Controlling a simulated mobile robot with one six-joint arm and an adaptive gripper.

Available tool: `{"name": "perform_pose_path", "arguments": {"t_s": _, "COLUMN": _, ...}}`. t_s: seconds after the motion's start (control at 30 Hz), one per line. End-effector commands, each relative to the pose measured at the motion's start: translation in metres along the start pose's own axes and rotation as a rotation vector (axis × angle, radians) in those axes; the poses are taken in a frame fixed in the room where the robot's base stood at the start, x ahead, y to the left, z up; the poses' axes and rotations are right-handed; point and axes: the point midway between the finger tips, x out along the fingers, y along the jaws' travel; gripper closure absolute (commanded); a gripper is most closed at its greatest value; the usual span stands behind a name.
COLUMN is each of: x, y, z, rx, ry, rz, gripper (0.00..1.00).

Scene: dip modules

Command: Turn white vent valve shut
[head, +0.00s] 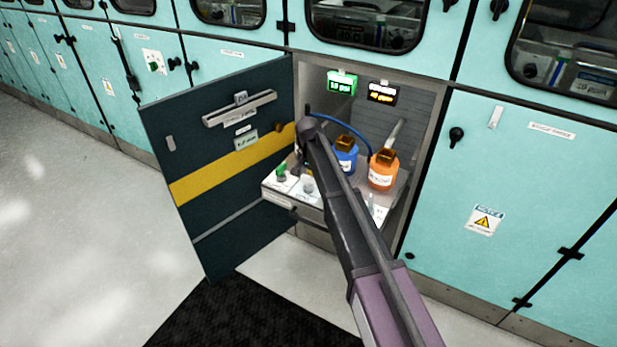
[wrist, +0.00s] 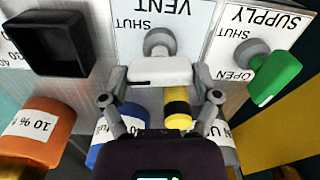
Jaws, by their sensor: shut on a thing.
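The white vent valve (wrist: 160,71) sits on a plate marked VENT and SHUT in the wrist view. Its white bar handle lies crosswise there, between the two fingers of my gripper (wrist: 160,80), which is shut on it. A SHUT mark shows to the upper left of the knob; any other mark is hidden by the handle or fingers. In the head view the white valve (head: 308,185) is on the panel beside the green one, and my arm covers most of my gripper.
The green supply valve (wrist: 272,76) is close to the right finger. A black square cup (wrist: 70,45) stands left. Orange (head: 382,172) and blue (head: 345,157) bottles stand behind the panel. The open dark cabinet door (head: 225,215) bounds the left side.

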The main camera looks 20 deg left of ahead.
Motion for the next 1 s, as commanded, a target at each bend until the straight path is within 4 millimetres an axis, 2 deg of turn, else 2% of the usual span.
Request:
{"name": "perform_pose_path", "arguments": {"t_s": 0.3, "x": 0.0002, "y": 0.0003, "z": 0.0003, "rx": 0.13, "ry": -0.001, "rz": 0.0, "gripper": 0.68}}
{"name": "perform_pose_path", "arguments": {"t_s": 0.77, "x": 0.0002, "y": 0.0004, "z": 0.0002, "rx": 0.15, "ry": -0.001, "rz": 0.001, "gripper": 0.68}}
{"name": "perform_pose_path", "arguments": {"t_s": 0.8, "x": 0.0001, "y": 0.0004, "z": 0.0002, "rx": 0.15, "ry": -0.001, "rz": 0.001, "gripper": 0.14}}
{"name": "perform_pose_path", "arguments": {"t_s": 0.87, "x": 0.0001, "y": 0.0004, "z": 0.0002, "rx": 0.149, "ry": -0.001, "rz": 0.001, "gripper": 0.0}}
{"name": "perform_pose_path", "arguments": {"t_s": 1.0, "x": 0.0001, "y": 0.0003, "z": 0.0001, "rx": 0.148, "ry": 0.0, "rz": 0.0, "gripper": 0.0}}
